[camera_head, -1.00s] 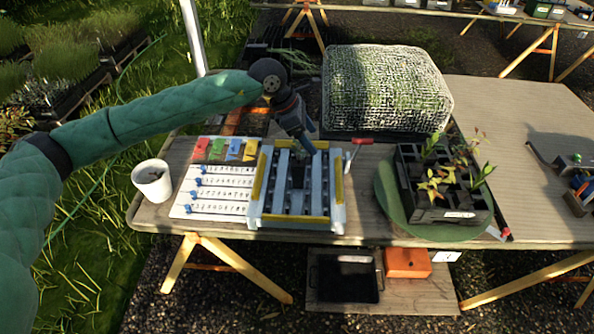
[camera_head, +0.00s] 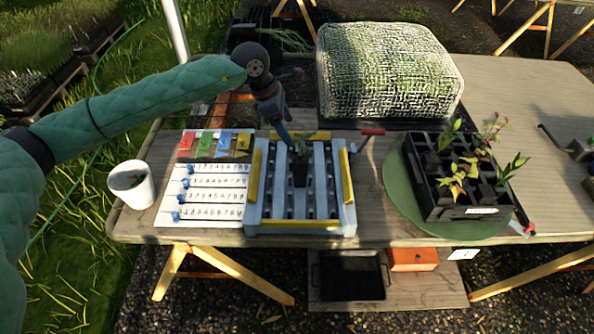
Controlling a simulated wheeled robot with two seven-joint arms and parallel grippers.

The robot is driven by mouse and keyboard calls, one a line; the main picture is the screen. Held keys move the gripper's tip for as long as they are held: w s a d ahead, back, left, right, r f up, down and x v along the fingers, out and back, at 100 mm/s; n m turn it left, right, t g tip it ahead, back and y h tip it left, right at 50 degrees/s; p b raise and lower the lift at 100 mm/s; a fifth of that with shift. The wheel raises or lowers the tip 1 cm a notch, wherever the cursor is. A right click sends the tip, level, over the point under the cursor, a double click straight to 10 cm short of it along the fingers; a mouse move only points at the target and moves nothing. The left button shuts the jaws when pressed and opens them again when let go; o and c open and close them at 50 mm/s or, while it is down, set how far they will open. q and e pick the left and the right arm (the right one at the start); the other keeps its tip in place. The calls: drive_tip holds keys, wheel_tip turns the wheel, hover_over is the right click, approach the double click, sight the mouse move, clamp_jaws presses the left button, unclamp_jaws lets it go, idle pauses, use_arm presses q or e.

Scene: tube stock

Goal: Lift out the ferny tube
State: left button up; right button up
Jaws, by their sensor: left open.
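A small dark tube (camera_head: 300,176) with a tuft of green, fern-like leaves stands upright between the rails of the pale blue-grey rack (camera_head: 263,214) on the table. My left gripper (camera_head: 289,141) is open just behind and to the left of the leaves, pointing down. It looks empty; its fingertips are small, and I cannot tell whether they touch the leaves. A black cell tray (camera_head: 471,213) at the right holds several tubes with green, yellowish and reddish shoots.
The tray sits on a round green mat (camera_head: 397,199). A white cup (camera_head: 131,186) and a number board (camera_head: 200,207) with coloured cards stand left of the rack. A red-handled crank (camera_head: 372,132) juts from its right. A mesh-covered block (camera_head: 388,72) stands behind.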

sight(300, 158)
wheel_tip(300, 158, up, 8)
drive_tip(key=w+a+b, duration=0.2)
use_arm(q)
drive_tip(key=p+x, duration=0.1)
drive_tip(key=x, duration=0.2)
drive_tip(key=p+x, duration=0.1)
drive_tip(key=x, duration=0.2)
drive_tip(key=a+p+x, duration=0.1)
drive_tip(key=p+x, duration=0.1)
drive_tip(key=x, duration=0.2)
drive_tip(key=shift+s+f, duration=0.3)
drive_tip(key=shift+d+f, duration=0.15)
drive_tip(key=shift+f, duration=0.15)
use_arm(e)
drive_tip(key=s+d+f, duration=0.2)
drive_tip(key=d+f, duration=0.1)
drive_tip(key=f, duration=0.8)
drive_tip(key=shift+s+d+f, duration=0.2)
drive_tip(key=shift+s+f, duration=0.05)
drive_tip(key=shift+s, duration=0.1)
use_arm(q)
drive_tip(key=shift+c, duration=0.4)
drive_tip(key=c, duration=1.4)
drive_tip(key=shift+r, duration=0.15)
use_arm(e)
drive_tip(key=shift+f, duration=0.1)
